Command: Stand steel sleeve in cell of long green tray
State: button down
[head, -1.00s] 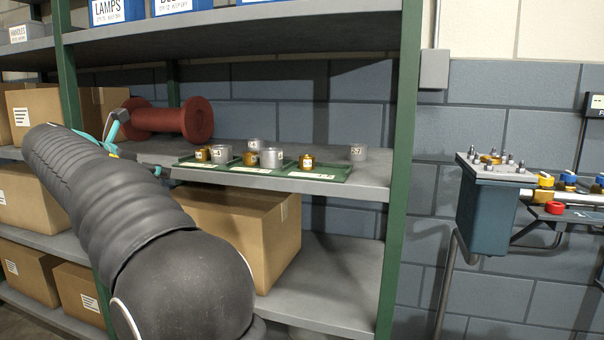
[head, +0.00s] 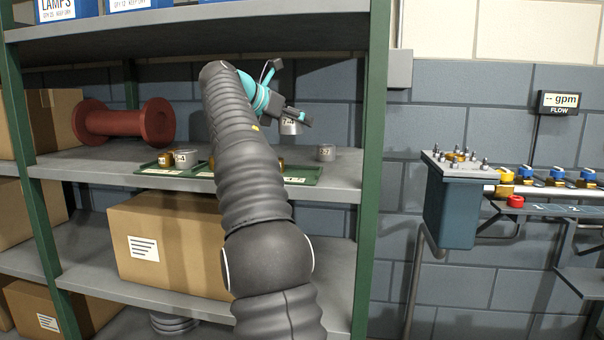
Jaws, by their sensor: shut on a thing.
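My gripper (head: 296,116) is shut on a grey steel sleeve (head: 289,127) and holds it upright in the air above the right part of the shelf. Green traywork (head: 304,172) lies low along the shelf's front, below my gripper; my arm hides its middle, so I cannot tell whether it is one tray or several. At its left end stand a brass piece (head: 165,160) and a steel sleeve (head: 185,158). A brass piece (head: 281,162) shows partly at the right edge of my arm. The near right part of the traywork looks empty.
Another steel sleeve (head: 326,152) stands on the shelf (head: 345,170) behind the traywork's right end. A green post (head: 376,150) bounds the shelf on the right. A red spool (head: 125,122) lies at left. The upper shelf (head: 200,22) hangs above.

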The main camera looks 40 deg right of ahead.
jog(key=s+d, duration=0.1)
jog(key=d, duration=0.1)
send_over(306, 172)
notch_tip(306, 172, down, 4)
jog(key=shift+f, duration=0.15)
jog(key=shift+f+b, duration=0.8)
jog(key=shift+f, duration=1.85)
jog(key=shift+f, duration=0.2)
jog(key=shift+c, duration=1.2)
grip_release()
